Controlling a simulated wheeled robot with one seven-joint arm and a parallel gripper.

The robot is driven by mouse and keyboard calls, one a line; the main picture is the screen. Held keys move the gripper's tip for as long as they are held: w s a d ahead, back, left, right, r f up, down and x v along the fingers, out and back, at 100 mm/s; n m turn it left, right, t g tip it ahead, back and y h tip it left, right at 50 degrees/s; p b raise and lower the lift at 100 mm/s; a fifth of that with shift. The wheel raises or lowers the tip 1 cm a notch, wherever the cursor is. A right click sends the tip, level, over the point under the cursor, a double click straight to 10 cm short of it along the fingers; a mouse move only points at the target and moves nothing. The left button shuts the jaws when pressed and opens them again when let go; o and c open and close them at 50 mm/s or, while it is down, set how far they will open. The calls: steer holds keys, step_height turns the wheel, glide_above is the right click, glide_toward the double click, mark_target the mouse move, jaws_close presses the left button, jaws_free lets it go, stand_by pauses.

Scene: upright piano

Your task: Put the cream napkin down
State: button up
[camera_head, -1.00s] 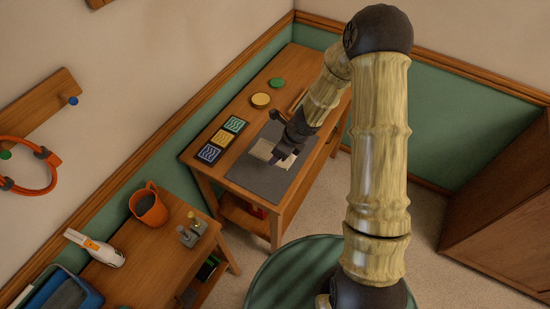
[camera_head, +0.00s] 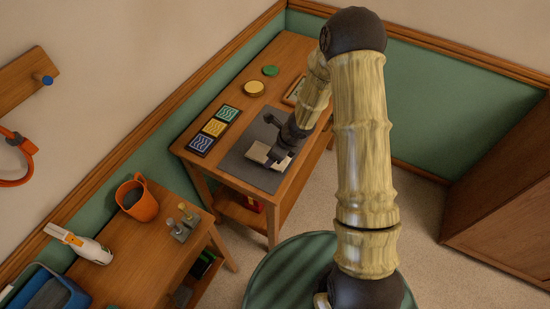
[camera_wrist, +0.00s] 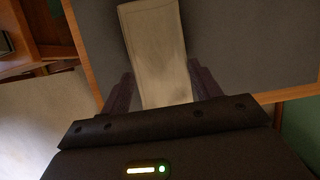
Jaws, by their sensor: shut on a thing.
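The cream napkin (camera_head: 257,153) is a small folded pale cloth over the grey mat (camera_head: 240,168) on the wooden table. In the wrist view the napkin (camera_wrist: 155,45) is a long pale strip between the two dark fingers, reaching away from me over the mat (camera_wrist: 245,40). My gripper (camera_head: 277,155) is shut on its near end, as the wrist view of the gripper (camera_wrist: 162,82) also shows. I cannot tell whether the napkin touches the mat. My arm hides part of the mat and table.
A strip of three patterned tiles (camera_head: 214,129) lies left of the mat. A yellow disc (camera_head: 254,88) and a green disc (camera_head: 270,71) lie behind it. The mat's left part is clear.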

steer(key=shift+f, duration=0.85)
steer(key=shift+f+b, duration=0.15)
steer(key=shift+b, duration=0.15)
steer(key=o, duration=1)
steer(key=shift+c, duration=0.2)
steer(key=shift+r, duration=0.2)
steer(key=p+v, duration=0.5)
steer(key=v, duration=0.7)
steer(key=shift+p, duration=0.35)
